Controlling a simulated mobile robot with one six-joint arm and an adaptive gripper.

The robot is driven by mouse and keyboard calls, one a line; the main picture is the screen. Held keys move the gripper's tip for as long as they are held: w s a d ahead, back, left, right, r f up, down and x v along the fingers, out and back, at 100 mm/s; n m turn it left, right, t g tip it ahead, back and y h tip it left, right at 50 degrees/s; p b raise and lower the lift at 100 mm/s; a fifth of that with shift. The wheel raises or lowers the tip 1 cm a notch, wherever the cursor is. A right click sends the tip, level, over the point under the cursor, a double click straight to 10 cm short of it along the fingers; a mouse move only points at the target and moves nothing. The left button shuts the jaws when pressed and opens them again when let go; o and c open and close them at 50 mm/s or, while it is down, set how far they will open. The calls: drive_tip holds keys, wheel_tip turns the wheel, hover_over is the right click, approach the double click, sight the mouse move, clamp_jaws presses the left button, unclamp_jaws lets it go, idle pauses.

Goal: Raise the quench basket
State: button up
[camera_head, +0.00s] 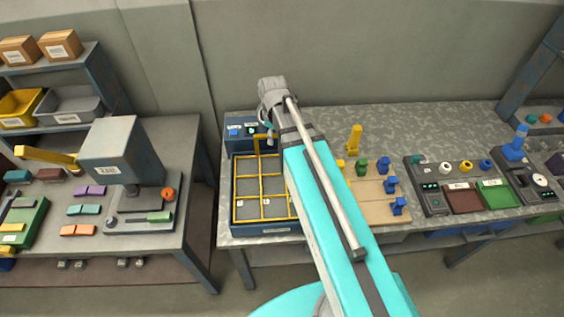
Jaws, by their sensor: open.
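The quench basket (236,190) is a yellow wire frame with a grid of cells. It sits low in a dark blue tank (240,229) at the left end of the middle bench. Small pale pieces show in some cells. My teal arm covers the basket's right side. My gripper (268,128) is small and partly hidden beside the arm, close to the top of the handle. It is open; whether it touches the handle cannot be seen.
A blue control box (238,131) with buttons stands behind the basket. To the right, a wooden board (385,210) holds blue, green and yellow pieces. Farther right are a red tray (462,198) and a green tray (495,193). A press (122,150) stands on the left bench.

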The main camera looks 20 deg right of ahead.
drive_tip(key=s+f+m+b, duration=0.2)
drive_tip(key=s+m, duration=0.6)
drive_tip(key=shift+s+f+m, duration=0.3)
drive_tip(key=shift+s+m, duration=0.1)
drive_tip(key=shift+d, duration=0.1)
idle(1.8)
